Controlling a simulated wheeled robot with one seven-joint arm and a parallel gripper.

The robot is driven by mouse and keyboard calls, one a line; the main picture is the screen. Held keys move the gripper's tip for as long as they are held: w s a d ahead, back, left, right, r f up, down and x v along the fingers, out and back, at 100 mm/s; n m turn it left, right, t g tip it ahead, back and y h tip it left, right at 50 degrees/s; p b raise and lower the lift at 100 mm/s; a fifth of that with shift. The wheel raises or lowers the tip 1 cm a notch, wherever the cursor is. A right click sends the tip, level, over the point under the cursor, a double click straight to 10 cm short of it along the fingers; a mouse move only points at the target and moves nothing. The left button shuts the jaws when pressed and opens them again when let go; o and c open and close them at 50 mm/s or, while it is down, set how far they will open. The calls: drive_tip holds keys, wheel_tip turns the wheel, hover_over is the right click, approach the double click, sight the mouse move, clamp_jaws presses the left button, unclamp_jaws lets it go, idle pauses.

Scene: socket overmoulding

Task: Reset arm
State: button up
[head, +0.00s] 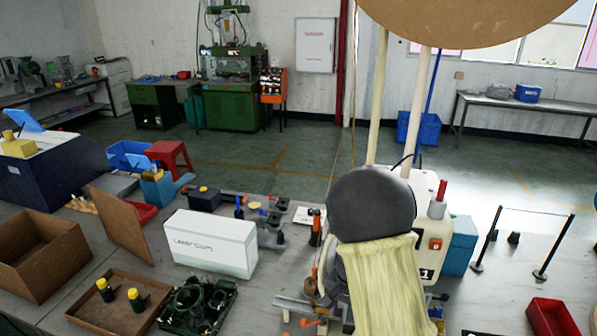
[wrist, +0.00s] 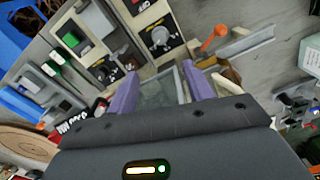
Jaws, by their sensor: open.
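My gripper (wrist: 159,68) shows in the wrist view with two purple fingers standing apart. Nothing is held between them. Beyond the gap lies a grey flat piece, and I cannot tell whether the fingertips touch it. In the head view I cannot make out my gripper; a dark rounded body and a pale sleeve cover the middle right of the bench.
On the bench stand a white lamp cups box (head: 213,244), a brown tray (head: 75,312) with yellow-topped items, a black parts tray (head: 226,309) and an open brown box (head: 50,272). A red bin (head: 552,318) sits at right. Panels with knobs (wrist: 160,38) lie close beyond my fingers.

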drive_tip(key=s+r+n+t, duration=0.2)
drive_tip(key=s+r+n, duration=0.5)
drive_tip(key=s, duration=0.7)
wheel_tip(320, 180, up, 2)
drive_tip(key=shift+r+t, duration=0.2)
drive_tip(key=shift+t, duration=0.1)
drive_tip(key=shift+s, duration=0.1)
